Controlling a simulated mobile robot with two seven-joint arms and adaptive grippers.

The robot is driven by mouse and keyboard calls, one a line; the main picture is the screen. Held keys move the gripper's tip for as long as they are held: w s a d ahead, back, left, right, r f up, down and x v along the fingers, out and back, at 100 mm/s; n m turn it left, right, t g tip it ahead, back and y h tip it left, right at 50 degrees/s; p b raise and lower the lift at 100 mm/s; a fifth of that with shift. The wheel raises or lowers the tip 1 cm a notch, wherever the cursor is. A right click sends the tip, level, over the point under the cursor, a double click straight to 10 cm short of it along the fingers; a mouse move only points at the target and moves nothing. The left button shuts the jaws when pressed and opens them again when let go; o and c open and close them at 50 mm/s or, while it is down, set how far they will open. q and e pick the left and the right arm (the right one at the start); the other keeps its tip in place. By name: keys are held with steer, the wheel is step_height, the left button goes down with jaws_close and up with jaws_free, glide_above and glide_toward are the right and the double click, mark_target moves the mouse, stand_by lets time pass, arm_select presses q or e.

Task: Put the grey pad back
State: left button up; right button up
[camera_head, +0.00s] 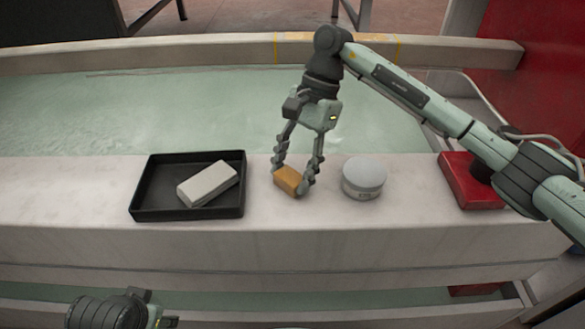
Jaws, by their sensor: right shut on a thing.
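A light grey pad (208,184) lies at a slant inside the black tray (148,187) on the ledge. My right gripper (292,184) points down and is shut on an orange-brown block (288,179), between the tray and a round grey container. Whether the block touches the ledge I cannot tell. Part of my left arm (110,311) shows at the lower left edge; its fingertips are not clearly visible.
The round grey container (363,178) stands just right of the block. A red box (468,182) lies farther right, partly behind my right arm. Behind the pale ledge (90,182) is a greenish water-like surface (130,110). The ledge left of the tray is clear.

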steer(key=o, duration=0.6)
steer(key=shift+o, duration=1.3)
arm_select(q)
steer(key=shift+s+r, duration=0.15)
steer(key=shift+r, duration=0.15)
